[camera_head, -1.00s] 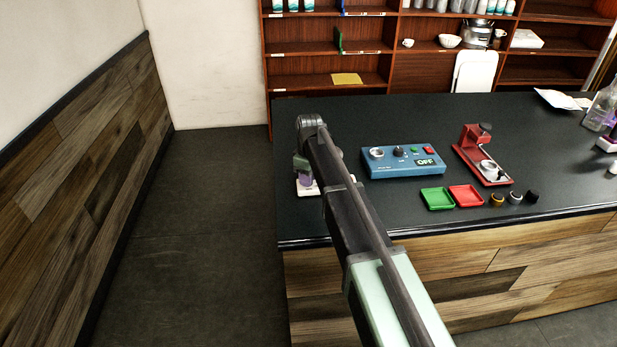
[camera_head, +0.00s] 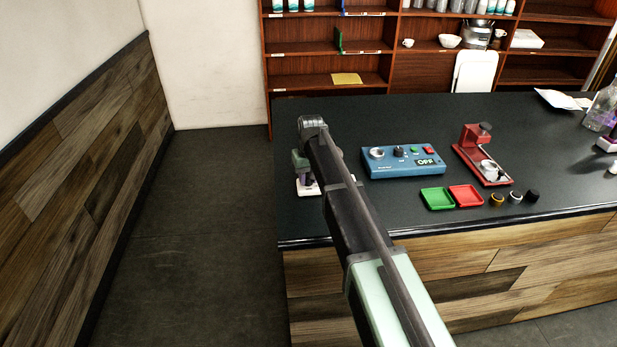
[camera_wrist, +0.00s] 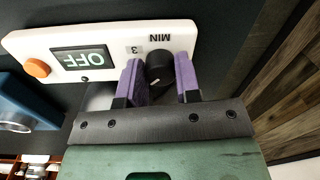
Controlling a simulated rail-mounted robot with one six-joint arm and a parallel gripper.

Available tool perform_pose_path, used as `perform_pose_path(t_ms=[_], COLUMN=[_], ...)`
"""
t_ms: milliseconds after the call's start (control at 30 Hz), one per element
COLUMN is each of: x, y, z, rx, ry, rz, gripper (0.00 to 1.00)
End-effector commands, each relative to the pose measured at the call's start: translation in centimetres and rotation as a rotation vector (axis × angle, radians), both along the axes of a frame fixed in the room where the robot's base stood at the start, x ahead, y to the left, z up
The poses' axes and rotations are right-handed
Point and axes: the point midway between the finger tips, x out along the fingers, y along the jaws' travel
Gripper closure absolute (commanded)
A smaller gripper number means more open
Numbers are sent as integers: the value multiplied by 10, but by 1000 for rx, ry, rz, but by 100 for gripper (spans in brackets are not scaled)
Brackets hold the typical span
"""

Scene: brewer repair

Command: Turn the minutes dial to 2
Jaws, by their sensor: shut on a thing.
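The minutes dial (camera_wrist: 159,72) is a black knob with a pale pointer line on a white timer box (camera_wrist: 110,38). In the wrist view the box looks upside down, with "MIN", a small "3", a display reading "OFF" (camera_wrist: 84,60) and an orange button (camera_wrist: 37,68). My gripper (camera_wrist: 160,80) has its purple fingers on both sides of the dial, shut on it. In the head view the box (camera_head: 307,190) is mostly hidden behind my arm. The pointer's exact setting is hard to read.
A blue control box (camera_head: 403,163) stands just right of my arm on the black counter (camera_head: 330,222). Further right are a red stand (camera_head: 482,155), green (camera_head: 437,199) and red (camera_head: 466,196) trays, and several small knobs. A wood-panelled wall lies left of the counter.

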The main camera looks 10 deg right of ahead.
Motion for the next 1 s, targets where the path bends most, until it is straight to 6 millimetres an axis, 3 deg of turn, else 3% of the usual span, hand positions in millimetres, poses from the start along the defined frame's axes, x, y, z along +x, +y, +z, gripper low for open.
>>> perform_pose_path(t_ms=[500, 1000], x=[-1, -1], y=[1, 1], z=[0, 0], rx=[0, -1], ry=[1, 1], rz=[-434, -589], gripper=[93, 93])
